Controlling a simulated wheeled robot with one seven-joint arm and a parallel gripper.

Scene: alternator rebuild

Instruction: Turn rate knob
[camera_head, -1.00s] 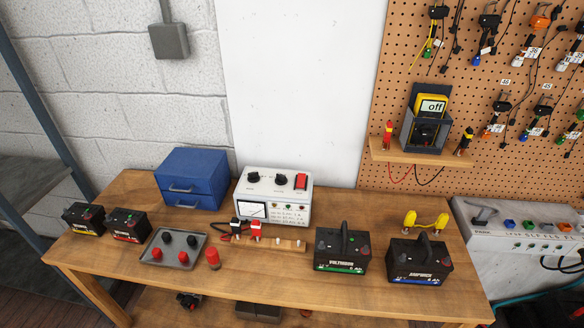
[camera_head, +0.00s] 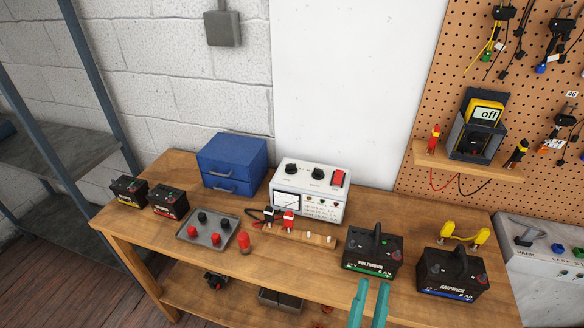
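A white charger box (camera_head: 311,193) stands at the back middle of the wooden bench. Its sloped top carries two black knobs, a left knob (camera_head: 290,167) and a right knob (camera_head: 318,172), and a red switch (camera_head: 338,178). Its front has a needle meter. I cannot read which knob is the rate knob. My gripper (camera_head: 371,287) shows as two teal fingers at the bottom edge, apart from each other with nothing between them. It is low and right of the charger, in front of the batteries, touching neither knob.
Large black batteries, one green-striped (camera_head: 372,252) and one blue-striped (camera_head: 452,272), stand right of the charger. A wooden clamp rest (camera_head: 316,239) with red and black clamps lies before it. A blue drawer box (camera_head: 232,164), a grey tray (camera_head: 190,237) and a red cylinder (camera_head: 244,242) stand left.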

